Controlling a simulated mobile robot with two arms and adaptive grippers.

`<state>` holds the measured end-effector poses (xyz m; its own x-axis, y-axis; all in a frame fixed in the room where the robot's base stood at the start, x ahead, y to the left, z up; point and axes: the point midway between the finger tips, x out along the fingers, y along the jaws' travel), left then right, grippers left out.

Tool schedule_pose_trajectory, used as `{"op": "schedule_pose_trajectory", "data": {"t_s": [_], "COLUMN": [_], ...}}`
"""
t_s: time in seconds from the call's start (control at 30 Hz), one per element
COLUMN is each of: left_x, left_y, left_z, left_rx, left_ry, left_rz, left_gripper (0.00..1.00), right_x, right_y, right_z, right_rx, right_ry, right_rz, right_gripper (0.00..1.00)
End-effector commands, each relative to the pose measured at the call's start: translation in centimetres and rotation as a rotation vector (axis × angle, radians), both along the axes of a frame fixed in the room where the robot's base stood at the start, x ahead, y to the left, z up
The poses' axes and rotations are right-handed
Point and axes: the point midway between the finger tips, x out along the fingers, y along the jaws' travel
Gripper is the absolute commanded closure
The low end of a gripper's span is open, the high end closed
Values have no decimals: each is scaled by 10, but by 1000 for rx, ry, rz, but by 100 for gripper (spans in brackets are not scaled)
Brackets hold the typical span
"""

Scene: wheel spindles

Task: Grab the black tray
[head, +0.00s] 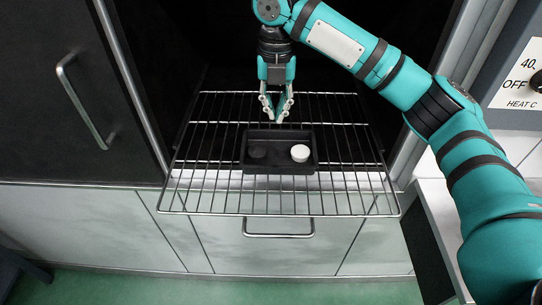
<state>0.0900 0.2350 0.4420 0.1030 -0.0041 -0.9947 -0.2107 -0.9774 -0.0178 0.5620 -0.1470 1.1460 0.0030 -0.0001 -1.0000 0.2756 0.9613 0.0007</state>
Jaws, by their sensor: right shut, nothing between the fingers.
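The black tray (279,170) is a small rectangular tray resting on a wire rack in the head view. A white round piece (300,153) sits in its right half and a dark round piece (258,152) in its left half. My right gripper (277,118) points down just behind the tray's far edge. Its fingertips are together with nothing between them. From this angle I cannot tell whether the fingertips touch the tray or the rack. My left gripper is not in view.
The wire rack (230,200) juts out of a dark open cabinet over drawer fronts with a metal handle (278,235). A dark door with a handle (84,103) stands at left. A control panel (520,75) with a knob is at right. Green floor lies below.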

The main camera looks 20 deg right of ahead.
Motion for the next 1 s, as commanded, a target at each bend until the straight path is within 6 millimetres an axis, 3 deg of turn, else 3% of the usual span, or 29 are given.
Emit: {"op": "schedule_pose_trajectory", "data": {"t_s": [0.1,0.27,0.43,0.7,1.0], "left_x": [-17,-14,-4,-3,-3], "left_y": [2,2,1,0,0], "left_z": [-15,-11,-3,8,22], "left_rx": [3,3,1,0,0], "left_ry": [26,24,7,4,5], "left_rz": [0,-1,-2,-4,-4], "left_gripper": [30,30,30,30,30], "right_x": [0,0,0,-1,-34], "right_y": [0,0,-1,0,9], "right_z": [-14,-25,-56,-114,-111], "right_rx": [0,0,-2,-2,-1], "right_ry": [0,2,5,5,0], "right_rz": [0,-1,-1,-1,1], "right_gripper": [100,100,100,100,100]}}
